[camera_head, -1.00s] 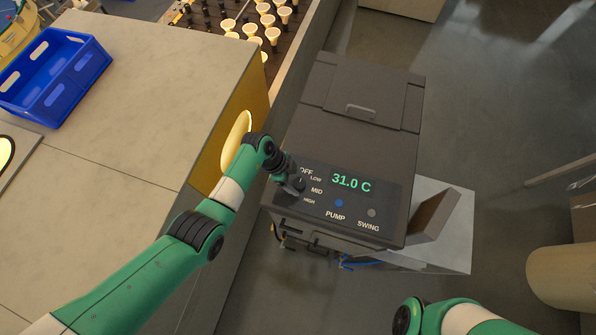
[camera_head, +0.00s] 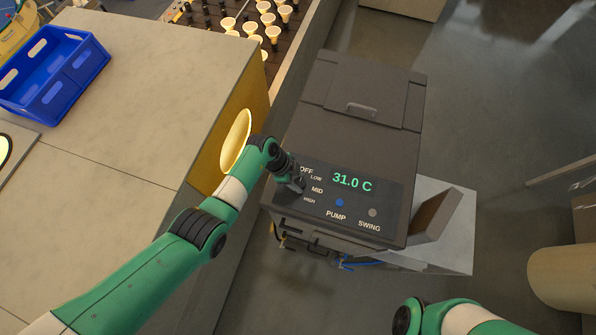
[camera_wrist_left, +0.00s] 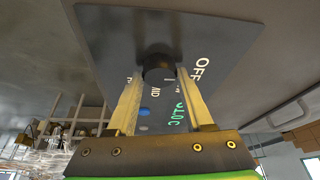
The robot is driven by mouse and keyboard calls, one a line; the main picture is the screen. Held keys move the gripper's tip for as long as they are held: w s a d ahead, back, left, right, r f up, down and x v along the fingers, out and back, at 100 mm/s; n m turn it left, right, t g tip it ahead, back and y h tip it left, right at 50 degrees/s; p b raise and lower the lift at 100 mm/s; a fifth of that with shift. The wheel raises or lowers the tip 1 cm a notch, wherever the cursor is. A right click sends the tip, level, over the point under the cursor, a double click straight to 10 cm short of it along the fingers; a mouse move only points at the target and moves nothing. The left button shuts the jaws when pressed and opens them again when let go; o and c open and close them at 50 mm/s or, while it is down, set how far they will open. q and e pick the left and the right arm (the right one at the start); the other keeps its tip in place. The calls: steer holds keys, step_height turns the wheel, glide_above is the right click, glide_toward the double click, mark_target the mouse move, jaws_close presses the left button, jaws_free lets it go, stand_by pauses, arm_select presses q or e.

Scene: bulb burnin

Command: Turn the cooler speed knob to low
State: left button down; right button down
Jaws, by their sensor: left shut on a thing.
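The dark cooler (camera_head: 350,115) stands on the floor, with a control panel (camera_head: 385,193) on its near top face. The panel reads 31.0 C and has OFF, LOW, MID and HIGH labels. My left gripper (camera_head: 298,187) is at the panel's left end, beside these labels. In the left wrist view, its fingers (camera_wrist_left: 160,85) are shut on the black speed knob (camera_wrist_left: 158,68), one on each side. In the head view the gripper covers the knob, so its pointer setting cannot be told. My right gripper is outside the views.
A blue PUMP button (camera_head: 340,202) and a grey SWING button (camera_head: 373,212) sit right of the knob. A bench (camera_head: 130,100) with a yellow-rimmed lit opening (camera_head: 236,140) stands close left. A blue crate (camera_head: 75,75) is on the bench.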

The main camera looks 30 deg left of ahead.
arm_select(q)
steer(key=shift+w+f+m+g+b, duration=0.15)
steer(key=shift+m+g+b, duration=0.45)
steer(key=shift+m+b, duration=0.8)
steer(key=m+b, duration=0.2)
steer(key=m+g+b, duration=0.1)
steer(key=m+b, duration=0.1)
steer(key=b, duration=0.1)
steer(key=shift+f+m+g+b, duration=0.1)
steer(key=shift+m+g+b, duration=0.2)
steer(key=shift+m, duration=0.1)
steer(key=shift+r+m+g+b, duration=0.2)
steer(key=shift+m+g+b, duration=0.1)
steer(key=shift+m+b, duration=0.5)
steer(key=shift+c, duration=1.5)
jaws_free()
steer(key=shift+r, duration=0.1)
